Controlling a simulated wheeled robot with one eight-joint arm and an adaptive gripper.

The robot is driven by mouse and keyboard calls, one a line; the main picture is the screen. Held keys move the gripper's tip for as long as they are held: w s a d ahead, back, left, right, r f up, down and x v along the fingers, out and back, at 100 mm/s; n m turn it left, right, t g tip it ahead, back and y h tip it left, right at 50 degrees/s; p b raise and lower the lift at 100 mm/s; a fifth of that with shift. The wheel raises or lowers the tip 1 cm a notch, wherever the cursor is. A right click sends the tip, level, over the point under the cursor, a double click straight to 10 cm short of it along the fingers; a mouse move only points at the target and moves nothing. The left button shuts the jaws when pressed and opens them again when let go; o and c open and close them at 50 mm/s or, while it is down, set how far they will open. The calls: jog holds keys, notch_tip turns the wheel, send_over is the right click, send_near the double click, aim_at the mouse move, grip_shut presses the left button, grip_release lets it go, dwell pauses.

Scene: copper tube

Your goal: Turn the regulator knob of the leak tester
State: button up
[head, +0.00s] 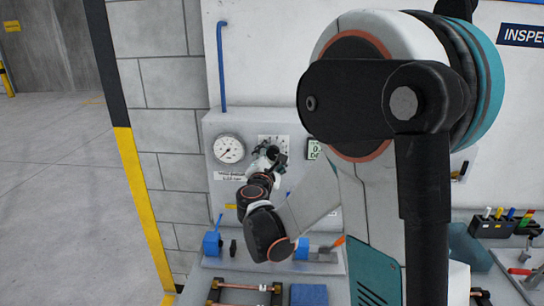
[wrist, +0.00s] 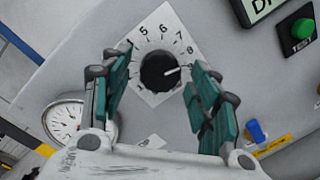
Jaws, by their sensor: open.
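The leak tester (head: 210,128) is a light grey panel on the wall; in the wrist view its face (wrist: 215,50) fills most of the picture. Its regulator knob (wrist: 158,72) is black and round, on a white numbered dial plate (wrist: 144,38). A white pointer mark on the knob points toward the 8. My gripper (wrist: 155,88) is open, with one teal-padded finger on each side of the knob. I cannot tell whether either finger touches it. In the head view my gripper (head: 268,158) is at the dial and hides the knob.
A round pressure gauge (head: 229,149) sits left of the dial. A green button (wrist: 302,28) and a blue knob (wrist: 257,131) are on the panel. Blue clamps (head: 212,244), a copper tube (head: 242,286) and a tool rack (head: 505,224) are on the bench below.

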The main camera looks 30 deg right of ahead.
jog(key=v, duration=1.1)
jog(key=shift+s, duration=0.1)
jog(key=s+f+m+g+y+b, duration=0.35)
jog(key=s+f+m+g, duration=0.2)
jog(key=s+m, duration=0.4)
jog(key=s+a+f+m+g+y+b, duration=0.1)
jog(key=s+a+f+m+y, duration=0.4)
jog(key=s+a+m+y, duration=0.3)
jog(key=s+a, duration=0.4)
jog(key=shift+s, duration=0.3)
